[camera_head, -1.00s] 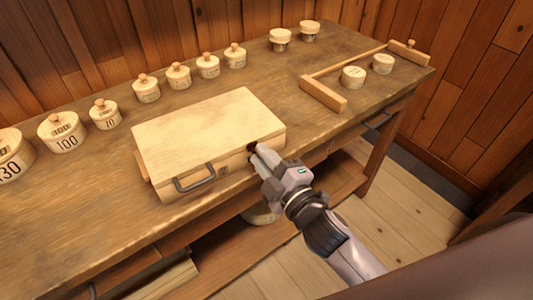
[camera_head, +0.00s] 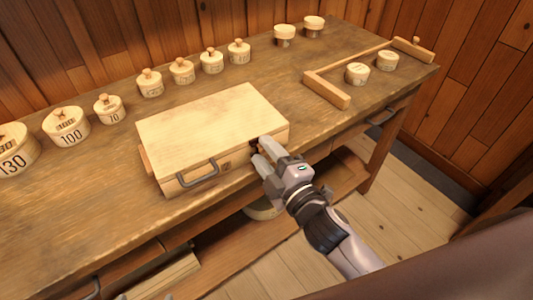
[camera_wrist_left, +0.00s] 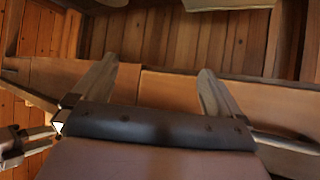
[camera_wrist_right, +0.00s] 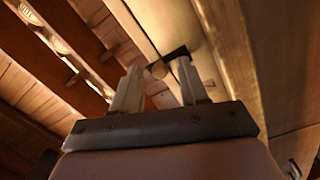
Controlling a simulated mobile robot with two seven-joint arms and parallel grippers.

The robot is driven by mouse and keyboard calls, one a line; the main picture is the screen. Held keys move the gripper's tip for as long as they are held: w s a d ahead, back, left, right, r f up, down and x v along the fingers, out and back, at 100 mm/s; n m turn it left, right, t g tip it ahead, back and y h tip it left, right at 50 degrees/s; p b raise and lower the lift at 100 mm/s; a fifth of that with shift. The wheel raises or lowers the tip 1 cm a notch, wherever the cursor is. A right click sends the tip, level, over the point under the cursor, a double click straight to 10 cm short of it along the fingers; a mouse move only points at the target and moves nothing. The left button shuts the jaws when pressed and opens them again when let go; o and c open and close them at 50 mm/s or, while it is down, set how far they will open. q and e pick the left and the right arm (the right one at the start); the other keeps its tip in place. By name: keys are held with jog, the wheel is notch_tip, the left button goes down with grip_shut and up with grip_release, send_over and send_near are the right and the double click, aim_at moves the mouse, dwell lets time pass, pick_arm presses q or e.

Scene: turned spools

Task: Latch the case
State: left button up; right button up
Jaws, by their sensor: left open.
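The closed pale wooden case (camera_head: 205,125) lies on the workbench, with a dark handle (camera_head: 200,176) on its front. Its front also shows in the right wrist view (camera_wrist_right: 155,25). A small dark latch piece (camera_wrist_right: 176,54) and a round wooden knob (camera_wrist_right: 158,69) show near my right fingertips. My right gripper (camera_head: 264,152) is at the right part of the case front, its fingers apart; whether they touch the latch is unclear. My left gripper (camera_wrist_left: 156,66) is open and empty, facing the bench front, below the top.
Several numbered lidded spools (camera_head: 66,126) stand along the bench's left and back. A wooden bracket-like frame (camera_head: 327,90) and two round pieces (camera_head: 357,73) are at the right.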

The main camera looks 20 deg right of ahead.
jog(key=shift+s, duration=0.15)
jog(key=b+v, duration=0.1)
jog(key=v, duration=0.6)
dwell(0.6)
jog(key=s+d+f+m+g+h, duration=0.1)
jog(key=s+d+f+m+g, duration=0.1)
jog(key=f+m, duration=0.3)
jog(key=s+d+f+m+g+h, duration=0.1)
jog(key=s+f+m, duration=0.3)
jog(key=f, duration=0.4)
jog(key=s+d+f+m+g+p, duration=0.1)
jog(key=s+d+f+m+g, duration=0.2)
jog(key=s+f+m+g, duration=0.1)
notch_tip(320, 180, down, 3)
jog(key=shift+d+r+m+h, duration=0.1)
jog(key=shift+d+m+h, duration=0.3)
jog(key=shift+m, duration=0.4)
dwell(1.1)
